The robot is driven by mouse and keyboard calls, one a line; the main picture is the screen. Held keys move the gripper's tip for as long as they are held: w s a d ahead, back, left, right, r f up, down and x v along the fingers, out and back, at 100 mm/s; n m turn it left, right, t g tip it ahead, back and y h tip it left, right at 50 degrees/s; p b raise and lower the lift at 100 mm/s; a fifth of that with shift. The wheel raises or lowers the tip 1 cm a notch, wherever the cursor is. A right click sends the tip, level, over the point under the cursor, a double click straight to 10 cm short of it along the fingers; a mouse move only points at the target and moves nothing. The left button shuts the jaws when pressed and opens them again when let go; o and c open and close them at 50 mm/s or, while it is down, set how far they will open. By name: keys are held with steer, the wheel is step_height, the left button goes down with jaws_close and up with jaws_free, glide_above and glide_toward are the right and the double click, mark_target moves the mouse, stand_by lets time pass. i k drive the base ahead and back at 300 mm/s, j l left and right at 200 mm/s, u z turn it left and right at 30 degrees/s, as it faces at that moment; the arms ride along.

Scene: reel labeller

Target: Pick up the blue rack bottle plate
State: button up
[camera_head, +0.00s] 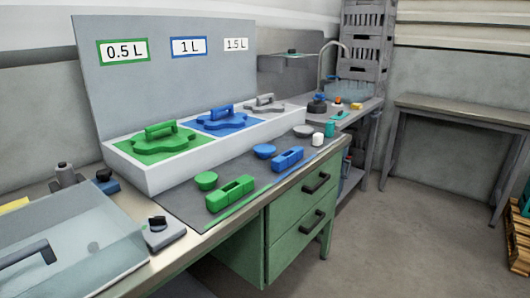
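The blue rack bottle plate (222,121) lies flat in the middle section of a long white rack (150,182), below the "1 L" sign (189,47). It is a blue plate with an upright handle on top. A green plate (158,143) with a similar handle sits to its left, below the "0.5 L" sign. A grey plate (264,103) sits to its right, below the "1.5 L" sign. My gripper is not in view, so its state and distance from the blue plate cannot be seen.
On the dark mat (180,205) before the rack lie a green block (231,194), a blue block (288,158) and round pieces. A clear bin (95,265) stands at front left. Green drawers (297,210) are below. The floor (415,215) at right is open.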

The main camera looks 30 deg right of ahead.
mark_target(264, 151)
steer(key=i+l, duration=0.1)
steer(key=l, duration=0.3)
steer(key=i+l+z, duration=0.15)
steer(key=l, duration=0.2)
steer(key=i+l, duration=0.1)
steer(key=l, duration=0.3)
steer(key=i+l+z, duration=0.1)
steer(key=l, duration=0.25)
steer(key=i+l+z, duration=0.1)
steer(key=l, duration=0.3)
steer(key=i+l, duration=0.2)
steer(key=l, duration=0.15)
steer(key=i+l+z, duration=0.2)
steer(key=i+l, duration=0.2)
steer(key=i, duration=0.2)
steer(key=i+j, duration=0.15)
